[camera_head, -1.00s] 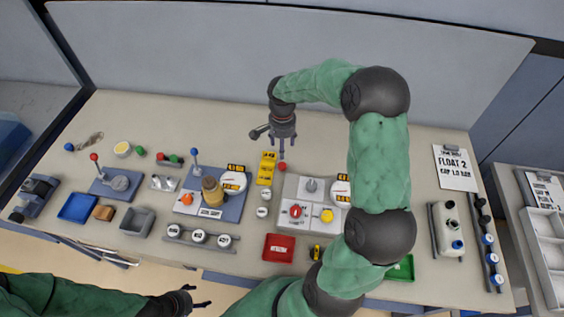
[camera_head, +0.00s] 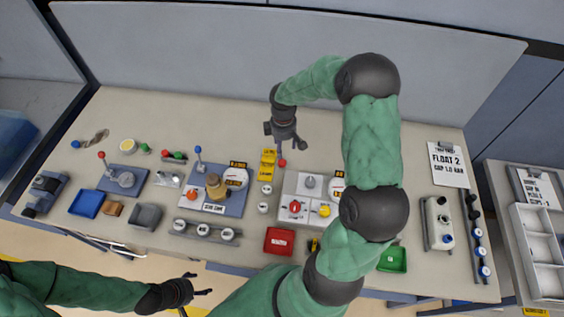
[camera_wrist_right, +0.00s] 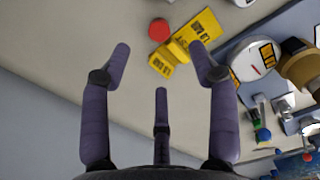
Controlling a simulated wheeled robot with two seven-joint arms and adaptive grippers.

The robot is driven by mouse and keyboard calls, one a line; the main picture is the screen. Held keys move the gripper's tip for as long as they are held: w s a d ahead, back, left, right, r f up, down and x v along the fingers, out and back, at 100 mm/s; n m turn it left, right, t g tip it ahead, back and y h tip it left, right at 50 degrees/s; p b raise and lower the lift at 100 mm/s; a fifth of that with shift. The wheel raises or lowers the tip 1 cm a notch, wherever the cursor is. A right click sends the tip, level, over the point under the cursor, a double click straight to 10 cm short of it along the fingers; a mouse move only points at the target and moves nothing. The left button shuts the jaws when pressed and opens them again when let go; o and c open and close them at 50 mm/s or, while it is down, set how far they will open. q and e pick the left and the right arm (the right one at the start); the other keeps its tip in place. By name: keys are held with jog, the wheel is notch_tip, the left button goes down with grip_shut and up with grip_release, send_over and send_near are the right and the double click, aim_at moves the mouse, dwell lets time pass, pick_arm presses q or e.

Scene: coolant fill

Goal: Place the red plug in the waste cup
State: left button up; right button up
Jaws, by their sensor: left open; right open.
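The red plug (camera_head: 282,163) is a small red round piece on the bench, at the right edge of the yellow labelled block. It also shows in the right wrist view (camera_wrist_right: 159,29), beyond the fingertips. My right gripper (camera_head: 281,147) is open and empty, just behind the plug in the head view and apart from it. Its fingers are spread in the right wrist view (camera_wrist_right: 161,68). My left gripper (camera_head: 203,284) is open and empty, off the bench's front edge. No cup is marked as waste; a grey open container (camera_head: 146,216) stands at the front left.
The yellow labelled block (camera_head: 267,164) adjoins the plug. A panel with red and yellow knobs (camera_head: 311,183) stands right of it, and a gauge unit (camera_head: 235,179) left. A red tray (camera_head: 279,241) lies in front. The back of the bench is clear.

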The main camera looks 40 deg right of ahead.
send_over(282, 162)
jog(key=f, duration=0.5)
jog(key=shift+s, duration=0.4)
jog(key=shift+w+f+b, duration=0.2)
jog(key=shift+f, duration=1.3)
jog(key=shift+w+f+b, duration=0.2)
jog(key=shift+f, duration=1.25)
jog(key=shift+c, duration=0.2)
jog(key=c, duration=0.8)
jog(key=shift+c, duration=0.5)
jog(key=shift+r, duration=0.2)
